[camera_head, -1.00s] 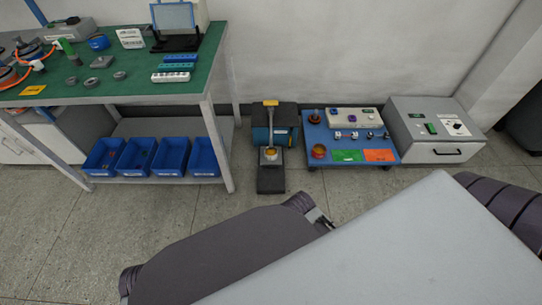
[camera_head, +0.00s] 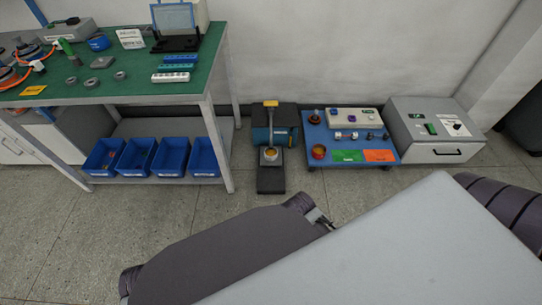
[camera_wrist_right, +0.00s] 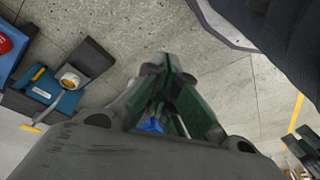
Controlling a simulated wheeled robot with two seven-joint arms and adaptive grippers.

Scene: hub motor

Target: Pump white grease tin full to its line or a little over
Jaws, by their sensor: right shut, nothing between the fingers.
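The white grease tin (camera_head: 271,154) sits on the dark foot of a blue and black pump unit (camera_head: 284,135) on the floor, with amber content inside its pale rim. Its fill line cannot be made out. A yellow handle (camera_head: 271,103) tops the pump's upright grey rod. In the right wrist view the tin (camera_wrist_right: 70,79) lies left of my right gripper (camera_wrist_right: 162,60), beside the pump's blue body (camera_wrist_right: 48,90) and yellow handle (camera_wrist_right: 31,128). My right gripper is shut, empty and apart from them. My left gripper is out of view.
A green-topped workbench (camera_head: 130,82) with several blue bins (camera_head: 170,157) on its lower shelf stands left of the pump. A blue cart (camera_head: 325,130) with small parts and a grey box (camera_head: 432,130) stand to its right. Floor in front of the pump is clear.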

